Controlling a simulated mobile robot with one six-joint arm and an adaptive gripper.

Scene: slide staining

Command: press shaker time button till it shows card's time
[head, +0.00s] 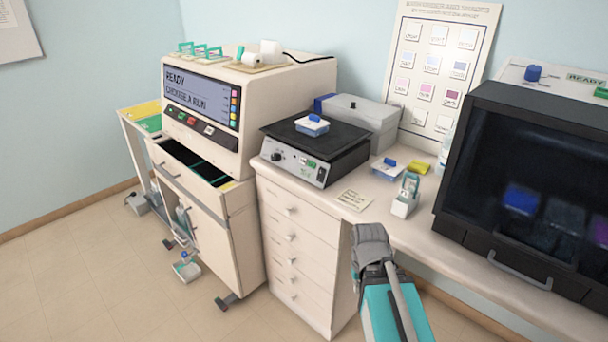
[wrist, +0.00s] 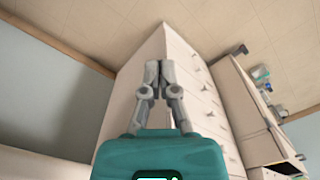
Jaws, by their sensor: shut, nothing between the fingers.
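The shaker (head: 306,162) stands on the counter in the head view, a black platform on a pale base with a knob, a small display and buttons on its front. The display digits and the time button are too small to read. A small blue-and-white box (head: 312,125) sits on its platform. A card (head: 353,199) lies on the counter in front of the shaker; its writing is too small to read. My gripper (head: 370,238) is shut and empty, in front of the counter and below the card. In the wrist view my gripper (wrist: 159,65) points at the drawer cabinet.
A stainer (head: 215,110) with a lit screen stands left of the shaker over an open drawer (head: 190,162). A dark-windowed cabinet (head: 465,135) fills the right.

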